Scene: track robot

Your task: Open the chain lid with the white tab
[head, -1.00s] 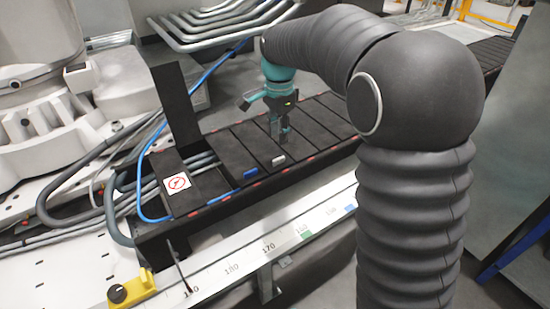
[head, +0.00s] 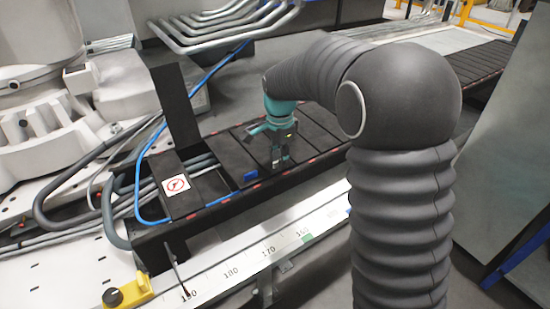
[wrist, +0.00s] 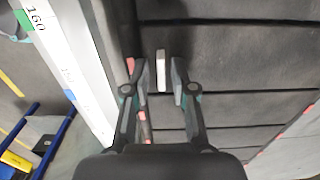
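The white tab (wrist: 161,70) sits on a dark lid (wrist: 225,65) of the chain track. In the wrist view it shows between my two fingertips, with a gap on each side. My gripper (wrist: 159,78) is open and points down at the lid. I cannot tell how far the fingertips are above the lid. The lid under my gripper lies flat.
A blue tab (head: 250,175) is on the lid to the left. One black lid (head: 176,105) stands upright, with hoses and a blue cable near it. A lid with a warning sign (head: 175,185) lies farther left. A numbered white rail (head: 250,258) runs along the front.

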